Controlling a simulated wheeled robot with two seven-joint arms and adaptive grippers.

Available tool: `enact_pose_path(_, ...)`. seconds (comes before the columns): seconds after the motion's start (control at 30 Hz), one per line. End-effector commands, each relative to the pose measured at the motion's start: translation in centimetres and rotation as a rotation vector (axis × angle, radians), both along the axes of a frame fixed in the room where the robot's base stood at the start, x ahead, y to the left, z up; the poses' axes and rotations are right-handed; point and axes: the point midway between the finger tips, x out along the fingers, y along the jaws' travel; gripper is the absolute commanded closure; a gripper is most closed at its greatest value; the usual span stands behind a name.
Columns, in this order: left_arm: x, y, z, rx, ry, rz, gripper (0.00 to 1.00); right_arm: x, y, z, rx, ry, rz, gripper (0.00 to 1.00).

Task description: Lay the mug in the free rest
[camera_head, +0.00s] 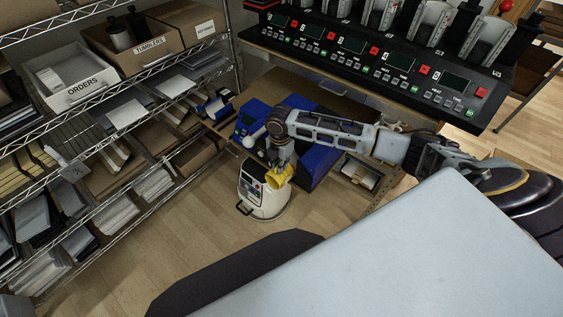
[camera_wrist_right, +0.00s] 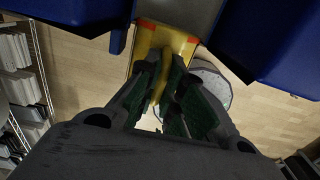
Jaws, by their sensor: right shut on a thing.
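A yellow mug (camera_head: 279,177) hangs in my right gripper (camera_head: 277,157) at the end of the outstretched right arm in the head view. In the right wrist view, the mug (camera_wrist_right: 177,43) shows yellow with orange patches, and the green-padded fingers (camera_wrist_right: 165,95) are closed on a thin yellow part of it, seemingly the handle. Blue equipment (camera_head: 311,165) stands beside and behind the gripper. In the wrist view, blue bodies (camera_wrist_right: 272,42) flank the mug on both sides. I cannot make out a free rest. My left gripper is out of view.
A white rounded machine (camera_head: 263,202) stands on the wooden floor below the mug. A wire shelf with an orders bin (camera_head: 85,88) fills the left. A black control panel (camera_head: 375,65) with several displays runs across the upper right. Open floor (camera_head: 180,245) lies in front.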

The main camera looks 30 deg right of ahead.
Motion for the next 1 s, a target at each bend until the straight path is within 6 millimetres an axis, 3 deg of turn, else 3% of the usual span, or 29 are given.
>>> enact_pose_path(1.0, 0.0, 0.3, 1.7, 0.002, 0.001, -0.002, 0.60, -1.0, 2.6, 0.2, 0.001, -0.001, 0.000, 1.00)
